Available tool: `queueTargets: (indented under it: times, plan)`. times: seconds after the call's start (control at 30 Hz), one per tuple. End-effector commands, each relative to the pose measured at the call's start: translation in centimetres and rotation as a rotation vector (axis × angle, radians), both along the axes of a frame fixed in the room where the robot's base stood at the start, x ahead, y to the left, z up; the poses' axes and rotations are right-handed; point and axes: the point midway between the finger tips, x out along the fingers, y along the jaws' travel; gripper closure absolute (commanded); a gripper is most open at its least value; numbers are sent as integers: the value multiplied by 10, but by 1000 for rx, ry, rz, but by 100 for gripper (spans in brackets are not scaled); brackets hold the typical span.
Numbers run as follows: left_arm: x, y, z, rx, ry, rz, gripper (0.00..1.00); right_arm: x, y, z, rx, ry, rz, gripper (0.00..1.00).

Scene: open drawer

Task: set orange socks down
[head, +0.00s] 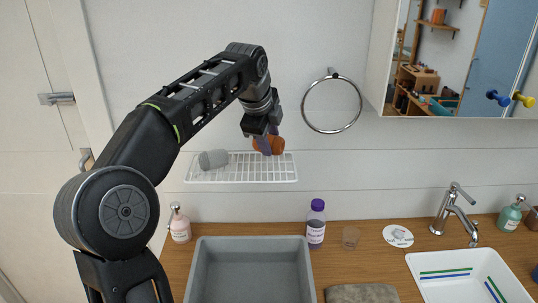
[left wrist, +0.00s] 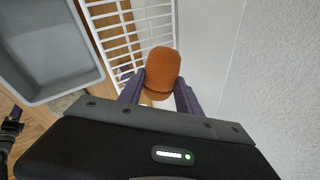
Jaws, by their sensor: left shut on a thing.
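The orange socks (head: 274,146) are a rolled bundle at the right end of the white wire shelf (head: 240,171) on the wall. My left gripper (head: 263,144) points down from above, with its purple fingers shut around the bundle. In the left wrist view the orange socks (left wrist: 162,68) sit between the two fingers of my left gripper (left wrist: 158,94), with the shelf wires beside and beneath. I cannot tell whether the bundle touches the shelf. My right gripper is not in view.
A grey roll (head: 213,159) lies at the shelf's left end; the middle is bare. A towel ring (head: 332,128) hangs right of my gripper.

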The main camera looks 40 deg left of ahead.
Motion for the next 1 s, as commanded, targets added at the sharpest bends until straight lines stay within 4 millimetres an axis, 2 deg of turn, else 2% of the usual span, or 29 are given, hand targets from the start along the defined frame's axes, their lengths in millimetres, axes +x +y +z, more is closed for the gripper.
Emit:
queueTargets:
  times: [0.2, 0.5, 0.9, 0.93, 1.0]
  plan:
    - [0, 0, -3, 0, 1, 0, 100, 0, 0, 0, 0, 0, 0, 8]
    - [0, 0, -40, 0, 1, 1, 100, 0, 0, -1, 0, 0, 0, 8]
    - [0, 0, -45, 0, 0, 0, 100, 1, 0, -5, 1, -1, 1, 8]
    - [0, 0, -44, 0, 0, 0, 58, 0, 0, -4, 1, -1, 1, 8]
    - [0, 0, -44, 0, 0, 0, 52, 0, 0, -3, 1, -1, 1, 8]
